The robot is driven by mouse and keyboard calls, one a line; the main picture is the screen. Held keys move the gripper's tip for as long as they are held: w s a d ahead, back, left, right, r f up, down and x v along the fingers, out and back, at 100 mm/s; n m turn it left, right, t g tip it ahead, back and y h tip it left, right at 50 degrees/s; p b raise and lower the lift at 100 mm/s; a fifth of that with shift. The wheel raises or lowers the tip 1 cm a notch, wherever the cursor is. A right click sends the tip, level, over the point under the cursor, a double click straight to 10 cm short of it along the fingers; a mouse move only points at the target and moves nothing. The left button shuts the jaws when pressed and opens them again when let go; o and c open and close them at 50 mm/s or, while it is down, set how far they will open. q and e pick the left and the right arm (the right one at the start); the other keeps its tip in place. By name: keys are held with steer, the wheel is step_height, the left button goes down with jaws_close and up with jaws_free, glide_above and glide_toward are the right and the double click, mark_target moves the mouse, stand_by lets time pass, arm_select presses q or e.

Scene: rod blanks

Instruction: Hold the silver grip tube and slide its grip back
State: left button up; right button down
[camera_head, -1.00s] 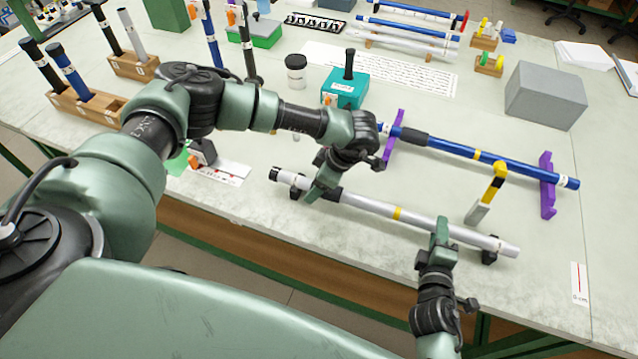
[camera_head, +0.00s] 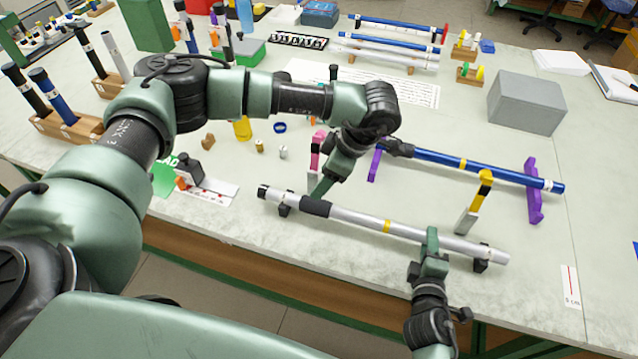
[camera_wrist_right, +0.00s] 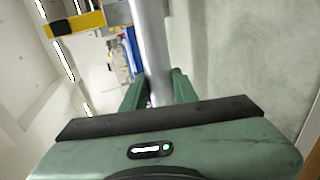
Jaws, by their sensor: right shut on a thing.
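The silver grip tube (camera_head: 350,217) lies across two black rests near the table's front edge. It has a black grip (camera_head: 316,207) towards its left end and a yellow band (camera_head: 387,226). My right gripper (camera_head: 431,243) is shut on the tube right of the band. In the right wrist view the tube (camera_wrist_right: 149,45) runs between the fingers (camera_wrist_right: 158,93). My left gripper (camera_head: 321,189) is just behind and above the grip, seemingly off it. Its fingers overlap in this view, so their opening is unclear.
A blue tube (camera_head: 440,160) lies on purple stands behind. A yellow-and-black upright piece (camera_head: 480,193) stands between the tubes, near my right gripper. A pink-and-black upright (camera_head: 317,153) stands beside my left gripper. A grey box (camera_head: 526,101) is at the back right.

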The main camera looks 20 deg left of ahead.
steer(key=shift+f, duration=0.1)
steer(key=c, duration=1)
jaws_free()
steer(key=shift+s, duration=0.1)
